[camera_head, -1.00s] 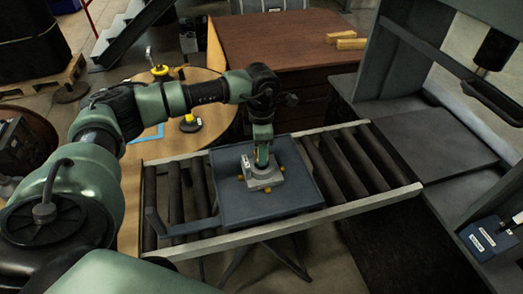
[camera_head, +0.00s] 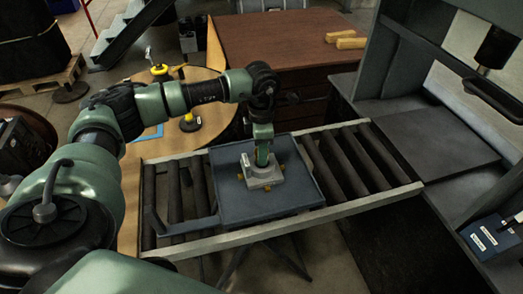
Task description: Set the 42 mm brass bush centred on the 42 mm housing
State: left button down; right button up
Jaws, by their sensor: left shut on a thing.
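The grey metal housing (camera_head: 264,183) stands on the blue-grey tray (camera_head: 231,205), which rests on the roller conveyor. My left gripper (camera_head: 262,158) points straight down over the middle of the housing, with its fingertips close to the top. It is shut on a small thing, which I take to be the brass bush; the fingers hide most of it. I cannot tell whether the bush touches the housing or is exactly centred. Small brass-coloured pieces (camera_head: 267,189) show at the housing's foot. My right gripper is not in view.
Conveyor rollers (camera_head: 345,158) flank the tray. A round wooden table (camera_head: 207,120) with yellow-based items stands behind on the left. A brown bench (camera_head: 270,40) is at the back. A press frame (camera_head: 440,130) and a blue labelled box (camera_head: 490,238) are on the right.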

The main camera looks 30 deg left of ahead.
pick_arm(q)
jog(key=shift+f, duration=0.1)
dwell(0.3)
jog(key=shift+f+b, duration=0.7)
jog(key=shift+f, duration=0.05)
jog(key=shift+f+b, duration=0.4)
dwell(0.4)
jog(key=c, duration=0.5)
grip_release()
jog(key=shift+s+f, duration=0.1)
jog(key=shift+s, duration=0.05)
